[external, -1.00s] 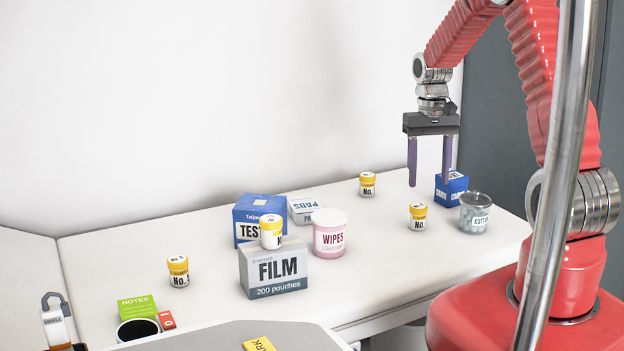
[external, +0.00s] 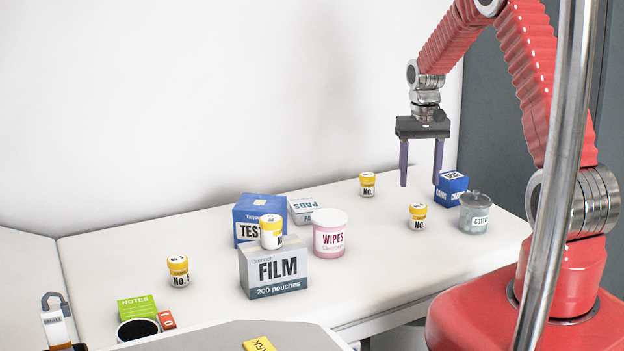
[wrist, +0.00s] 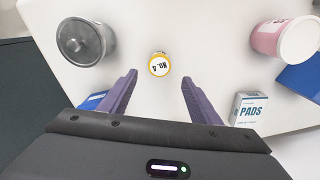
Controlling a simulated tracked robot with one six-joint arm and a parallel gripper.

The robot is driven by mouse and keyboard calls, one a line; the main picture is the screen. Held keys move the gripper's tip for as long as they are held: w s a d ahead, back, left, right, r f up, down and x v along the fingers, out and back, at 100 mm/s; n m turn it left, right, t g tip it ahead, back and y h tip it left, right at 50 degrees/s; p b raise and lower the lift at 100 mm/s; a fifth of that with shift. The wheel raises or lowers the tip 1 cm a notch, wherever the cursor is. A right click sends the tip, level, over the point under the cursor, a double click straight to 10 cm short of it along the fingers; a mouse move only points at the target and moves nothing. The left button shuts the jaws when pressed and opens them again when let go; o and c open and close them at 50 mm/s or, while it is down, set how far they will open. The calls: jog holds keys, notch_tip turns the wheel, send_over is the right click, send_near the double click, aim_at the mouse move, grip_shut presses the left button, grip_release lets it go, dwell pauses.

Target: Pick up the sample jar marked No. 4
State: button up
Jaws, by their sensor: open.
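The sample jar marked No. 4 (wrist: 159,64) shows in the wrist view from above, white with a yellow-rimmed lid. By its neighbours, it matches the front right jar (external: 418,217) in the external view, upright on the counter. My gripper (external: 420,181) is open and empty above the counter, higher than this jar. In the wrist view the jar lies just beyond the fingertips (wrist: 160,80), between their lines. Similar jars stand at the back (external: 367,184), on the FILM box (external: 271,232) and at the left (external: 178,271); their full numbers are unreadable here.
A cotton jar (external: 474,213) and a blue box (external: 451,188) stand right of the No. 4 jar. The wipes tub (external: 329,234), PADS box (external: 306,208), TEST box (external: 247,220) and FILM box (external: 272,270) stand left. The counter (external: 385,255) is clear between tub and jar.

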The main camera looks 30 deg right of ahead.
aim_at(420, 206)
notch_tip(420, 206, down, 6)
jog(key=shift+r, duration=0.1)
dwell(0.4)
jog(key=shift+f, duration=2.6)
jog(key=shift+c, duration=0.6)
jog(key=c, duration=1)
jog(key=shift+r, duration=0.1)
notch_tip(420, 206, up, 10)
jog(key=shift+f, duration=0.1)
